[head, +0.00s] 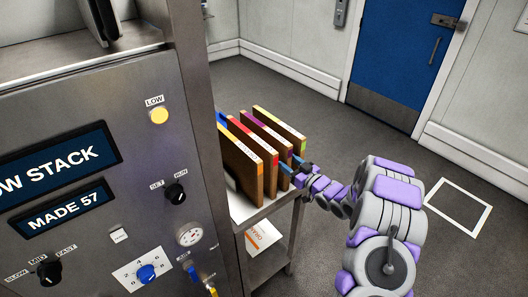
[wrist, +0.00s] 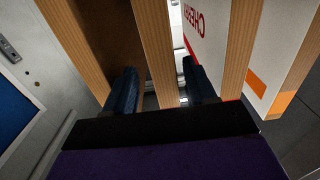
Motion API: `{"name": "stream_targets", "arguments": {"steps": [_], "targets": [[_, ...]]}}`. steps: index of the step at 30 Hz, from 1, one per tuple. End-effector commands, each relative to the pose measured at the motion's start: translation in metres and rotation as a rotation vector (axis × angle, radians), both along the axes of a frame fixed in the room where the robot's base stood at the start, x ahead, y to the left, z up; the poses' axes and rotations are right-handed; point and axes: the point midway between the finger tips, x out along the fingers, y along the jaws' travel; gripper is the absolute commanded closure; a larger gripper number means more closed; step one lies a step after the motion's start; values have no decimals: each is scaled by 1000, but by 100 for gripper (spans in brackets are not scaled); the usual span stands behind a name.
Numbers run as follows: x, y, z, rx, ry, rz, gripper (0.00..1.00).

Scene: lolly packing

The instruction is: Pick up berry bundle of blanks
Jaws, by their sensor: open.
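The bundle with the purple top edge (head: 264,127), which I take for the berry bundle, stands upright third from the left in a row on a metal stand. My gripper (head: 291,164) is at its near end, coming in from the right. In the wrist view the open fingers (wrist: 160,88) are on either side of one upright bundle edge (wrist: 154,45), with gaps seeming to show beside it. No flavour name on that bundle is readable; its faces are mostly hidden.
CHERRY lettering (wrist: 194,19) shows beside the right finger.

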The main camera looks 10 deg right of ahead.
Motion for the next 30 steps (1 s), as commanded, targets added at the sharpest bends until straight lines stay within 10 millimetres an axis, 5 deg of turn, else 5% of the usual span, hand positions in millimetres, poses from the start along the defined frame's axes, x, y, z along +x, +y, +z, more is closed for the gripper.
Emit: {"name": "stream_targets", "arguments": {"steps": [12, 22, 30], "targets": [[37, 27, -4, -2, -1, 2, 45], [42, 29, -3, -1, 0, 0, 45], [42, 29, -3, -1, 0, 0, 71]]}}
